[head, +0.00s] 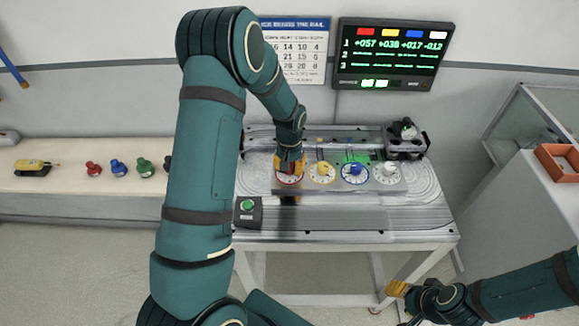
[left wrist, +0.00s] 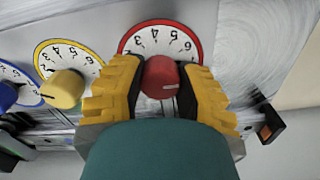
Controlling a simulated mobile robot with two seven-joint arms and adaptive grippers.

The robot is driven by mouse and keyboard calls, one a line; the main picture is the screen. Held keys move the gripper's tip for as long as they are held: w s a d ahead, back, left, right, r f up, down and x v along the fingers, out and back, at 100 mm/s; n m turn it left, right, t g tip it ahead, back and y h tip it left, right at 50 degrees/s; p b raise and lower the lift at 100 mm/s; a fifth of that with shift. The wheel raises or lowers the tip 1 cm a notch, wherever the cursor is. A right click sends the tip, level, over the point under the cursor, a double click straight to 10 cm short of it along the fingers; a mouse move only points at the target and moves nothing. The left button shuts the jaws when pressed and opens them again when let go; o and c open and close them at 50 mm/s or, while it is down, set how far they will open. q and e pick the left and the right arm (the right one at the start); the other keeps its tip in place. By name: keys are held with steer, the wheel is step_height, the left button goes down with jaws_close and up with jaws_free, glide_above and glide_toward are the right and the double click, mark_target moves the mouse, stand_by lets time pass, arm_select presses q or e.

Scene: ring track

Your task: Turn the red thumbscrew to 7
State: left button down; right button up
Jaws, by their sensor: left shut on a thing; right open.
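The red thumbscrew (left wrist: 161,78) sits at the centre of a white dial with a red rim (left wrist: 160,27). In the left wrist view the numbers 3 to 6 show upside down along the dial; the rest is hidden by my fingers. A pale line on the thumbscrew points to the right in that view. My left gripper (left wrist: 157,92) is shut on the thumbscrew, one yellow finger on each side. In the head view my left gripper (head: 290,163) covers the thumbscrew above its red-rimmed dial (head: 289,179). My right gripper (head: 398,289) is open, low at the right, away from the bench.
Yellow (head: 323,170), blue (head: 354,169) and white (head: 388,168) knobs stand right of the red dial. A green button box (head: 247,211) is at the panel's front left. A wall display (head: 392,54) shows coloured columns of numbers. Loose coloured knobs lie on the left shelf.

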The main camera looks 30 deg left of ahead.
arm_select(q)
steer(key=c, duration=0.6)
jaws_free()
steer(key=shift+r, duration=0.1)
step_height(320, 180, up, 12)
steer(key=shift+f, duration=0.1)
steer(key=shift+s+f, duration=0.1)
stand_by(0.3)
